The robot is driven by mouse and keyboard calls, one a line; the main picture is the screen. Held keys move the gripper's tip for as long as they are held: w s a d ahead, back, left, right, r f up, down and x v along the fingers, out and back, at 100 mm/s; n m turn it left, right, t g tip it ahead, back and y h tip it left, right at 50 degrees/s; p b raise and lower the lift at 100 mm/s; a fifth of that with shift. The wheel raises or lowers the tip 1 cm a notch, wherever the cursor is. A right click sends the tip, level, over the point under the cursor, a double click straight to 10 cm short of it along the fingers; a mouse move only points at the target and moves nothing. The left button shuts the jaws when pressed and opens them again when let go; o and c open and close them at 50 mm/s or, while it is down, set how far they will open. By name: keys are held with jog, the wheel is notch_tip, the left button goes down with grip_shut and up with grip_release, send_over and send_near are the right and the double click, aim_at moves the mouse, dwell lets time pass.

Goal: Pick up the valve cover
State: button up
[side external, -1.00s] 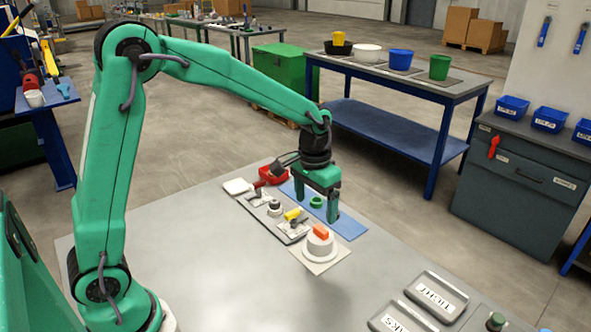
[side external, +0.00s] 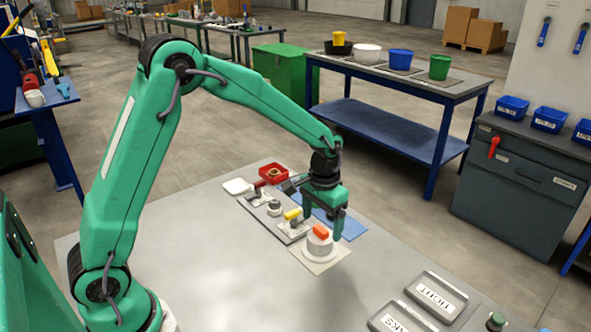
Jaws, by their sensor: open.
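The likely valve cover is a white, round, stepped piece (side external: 318,249) with an orange block (side external: 320,231) on top. It sits upright on a pale square mat (side external: 338,258) near the table's middle. My gripper (side external: 322,226) is open and empty, pointing down at this piece. Its right finger comes down beside the piece's right side. Its left finger is behind and to the left of the orange block. I cannot tell whether either finger touches it.
A grey strip with small parts, one of them a yellow piece (side external: 292,213), lies just left of the piece. A blue mat (side external: 350,228) is behind it, and a red tray (side external: 273,173) is further back. Labelled plates (side external: 436,296) are at front right. The table's left front is clear.

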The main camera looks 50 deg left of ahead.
aim_at(322, 228)
jog(key=shift+w+f, duration=0.1)
jog(key=shift+f, duration=2.45)
jog(key=c, duration=1.1)
jog(key=shift+r, duration=0.85)
jog(key=r, duration=0.2)
jog(key=d+r, duration=0.1)
jog(key=shift+s, duration=0.3)
jog(key=s+d+r, duration=0.4)
jog(key=d, duration=0.1)
jog(key=s+d+r, duration=0.2)
jog(key=d, duration=0.1)
jog(key=shift+d+r, duration=0.15)
jog(key=shift+d, duration=0.1)
jog(key=shift+a, duration=0.1)
